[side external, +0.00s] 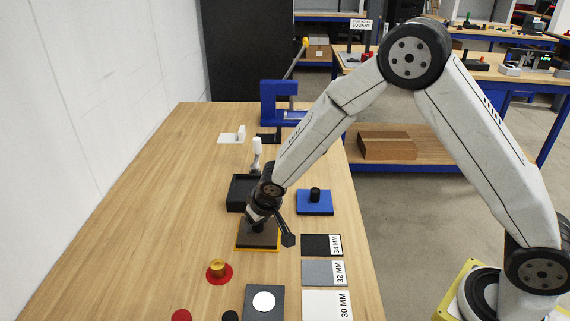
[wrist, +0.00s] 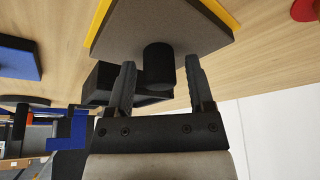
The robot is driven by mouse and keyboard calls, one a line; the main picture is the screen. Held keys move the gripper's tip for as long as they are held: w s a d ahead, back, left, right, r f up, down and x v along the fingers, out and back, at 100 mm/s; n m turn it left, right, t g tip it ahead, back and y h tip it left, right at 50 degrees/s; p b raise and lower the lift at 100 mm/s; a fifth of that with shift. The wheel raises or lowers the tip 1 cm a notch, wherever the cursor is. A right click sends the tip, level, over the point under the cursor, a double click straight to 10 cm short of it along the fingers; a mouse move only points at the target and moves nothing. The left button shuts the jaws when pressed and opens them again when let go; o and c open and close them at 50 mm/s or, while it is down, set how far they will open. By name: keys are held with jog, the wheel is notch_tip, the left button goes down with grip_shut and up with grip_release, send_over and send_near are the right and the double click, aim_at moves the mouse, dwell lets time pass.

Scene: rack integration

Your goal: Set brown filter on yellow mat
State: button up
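The brown filter (side external: 250,240), a flat square plate with a black knob on top, lies on the yellow mat (side external: 252,250). The mat shows only as a thin yellow rim around the plate. The wrist view shows the plate's face (wrist: 155,28), its black knob (wrist: 158,64) and a strip of the yellow mat (wrist: 99,17). My gripper (side external: 259,218) is low over the plate. In the wrist view my gripper's fingers (wrist: 160,80) are apart on either side of the knob, with a visible gap at each side. Nothing is clamped between them.
A black tray (side external: 236,195) stands just behind the mat. A blue block with a black knob (side external: 315,203) is to the right. Labelled 34, 32 and 30 MM plates (side external: 318,272) line the right edge. A gold knob on a red disc (side external: 218,271) stands front left. The left tabletop is clear.

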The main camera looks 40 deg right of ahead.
jog(key=shift+o, duration=0.2)
jog(key=v, duration=0.7)
jog(key=shift+r, duration=0.4)
jog(key=shift+s, duration=0.15)
jog(key=shift+d, duration=0.1)
dwell(0.5)
jog(key=s+d+g, duration=0.1)
jog(key=s+d, duration=0.4)
jog(key=s, duration=0.4)
jog(key=s+d+r+g, duration=0.1)
jog(key=s+d, duration=0.4)
jog(key=s, duration=0.4)
jog(key=shift+d+r, duration=0.2)
